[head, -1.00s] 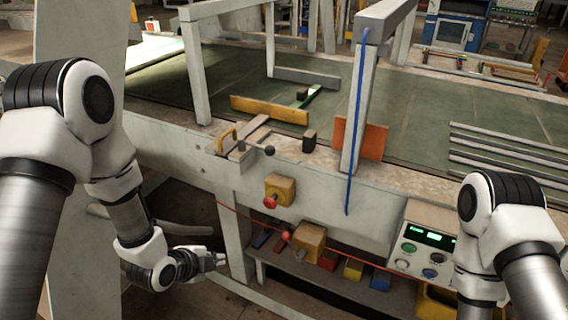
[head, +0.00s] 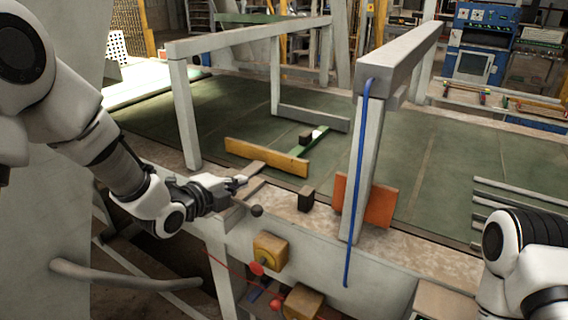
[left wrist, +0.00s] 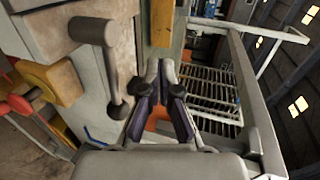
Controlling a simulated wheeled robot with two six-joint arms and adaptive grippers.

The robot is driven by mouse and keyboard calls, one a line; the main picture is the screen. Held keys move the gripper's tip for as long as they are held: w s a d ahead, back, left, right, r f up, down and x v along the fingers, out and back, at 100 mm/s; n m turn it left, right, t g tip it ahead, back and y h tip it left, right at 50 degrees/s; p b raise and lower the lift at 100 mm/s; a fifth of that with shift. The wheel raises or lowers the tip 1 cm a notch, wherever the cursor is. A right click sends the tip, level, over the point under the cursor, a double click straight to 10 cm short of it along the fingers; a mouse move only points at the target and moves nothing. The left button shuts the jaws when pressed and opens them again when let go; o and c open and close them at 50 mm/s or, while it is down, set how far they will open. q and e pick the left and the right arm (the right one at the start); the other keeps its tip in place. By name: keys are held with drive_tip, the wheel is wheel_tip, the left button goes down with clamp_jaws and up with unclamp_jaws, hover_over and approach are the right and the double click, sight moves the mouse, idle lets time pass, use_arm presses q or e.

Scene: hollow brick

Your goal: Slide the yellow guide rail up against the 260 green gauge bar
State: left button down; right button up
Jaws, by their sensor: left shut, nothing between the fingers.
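The yellow guide rail (head: 266,157) stands on the green table top, long side facing me; part of it shows at the top of the left wrist view (left wrist: 162,22). A green gauge bar (head: 318,136) lies behind it, running back to the right. Its near end is close to the rail's back face; I cannot tell if they touch. No number on it is readable. My left gripper (head: 241,180) is shut and empty at the table's front edge, in front of the rail; its closed fingers show in the left wrist view (left wrist: 162,72). My right gripper is out of view.
A clamp lever with a dark ball knob (head: 256,210) is just right of the left gripper. A dark block (head: 306,199) and an orange plate (head: 366,202) stand farther right. Grey frame posts (head: 185,115) flank the rail. A blue cable (head: 356,190) hangs down the right post.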

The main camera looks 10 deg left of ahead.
use_arm(q)
drive_tip(key=w+d+p, duration=0.1)
drive_tip(key=w, duration=0.1)
drive_tip(key=p, duration=0.1)
approach(286, 166)
drive_tip(key=p+x, duration=0.3)
drive_tip(key=x, duration=0.4)
drive_tip(key=shift+d+p, duration=0.1)
drive_tip(key=shift+p, duration=0.25)
drive_tip(key=shift+s+r, duration=0.1)
drive_tip(key=shift+r, duration=0.05)
